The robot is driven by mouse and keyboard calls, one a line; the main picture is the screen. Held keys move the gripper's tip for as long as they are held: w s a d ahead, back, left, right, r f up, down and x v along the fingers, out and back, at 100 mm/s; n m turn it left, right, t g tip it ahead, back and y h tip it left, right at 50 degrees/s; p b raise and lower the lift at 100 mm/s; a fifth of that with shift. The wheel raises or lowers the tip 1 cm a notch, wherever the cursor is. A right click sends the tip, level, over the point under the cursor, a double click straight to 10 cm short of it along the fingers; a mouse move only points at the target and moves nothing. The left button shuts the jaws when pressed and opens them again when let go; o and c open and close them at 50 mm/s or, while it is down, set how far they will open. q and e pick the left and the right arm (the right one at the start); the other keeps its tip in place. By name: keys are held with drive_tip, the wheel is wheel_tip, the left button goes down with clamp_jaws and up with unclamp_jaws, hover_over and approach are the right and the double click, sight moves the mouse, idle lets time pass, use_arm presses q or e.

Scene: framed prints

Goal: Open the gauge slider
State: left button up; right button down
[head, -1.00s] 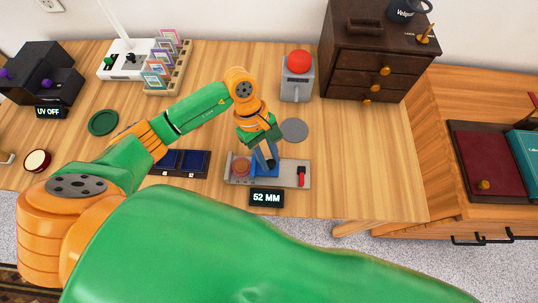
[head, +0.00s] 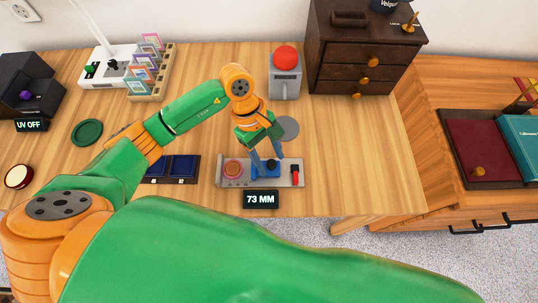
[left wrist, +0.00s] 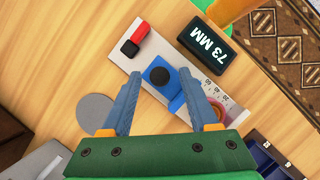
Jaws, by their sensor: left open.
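The gauge is a grey plate (head: 287,180) near the table's front edge. Its blue slider (head: 262,174) with a black knob (head: 272,165) stands right of a round pinkish disc (head: 232,168) and left of a red block (head: 295,172). The display (head: 261,199) in front reads 73 MM. My left gripper (head: 265,158) is open and low over the slider. In the left wrist view its fingertips (left wrist: 160,76) stand on either side of the black knob (left wrist: 159,76), with gaps showing. The disc is partly hidden behind a finger there. My right gripper is not in view.
A grey box with a red dome (head: 285,68) and a flat grey disc (head: 287,128) lie behind the gauge. A dark blue two-part tray (head: 172,168) is left of it. A brown drawer cabinet (head: 340,70) stands at back right. The table right of the gauge is clear.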

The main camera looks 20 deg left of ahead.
use_arm(q)
drive_tip(key=b+v, duration=0.1)
drive_tip(key=v, duration=0.6)
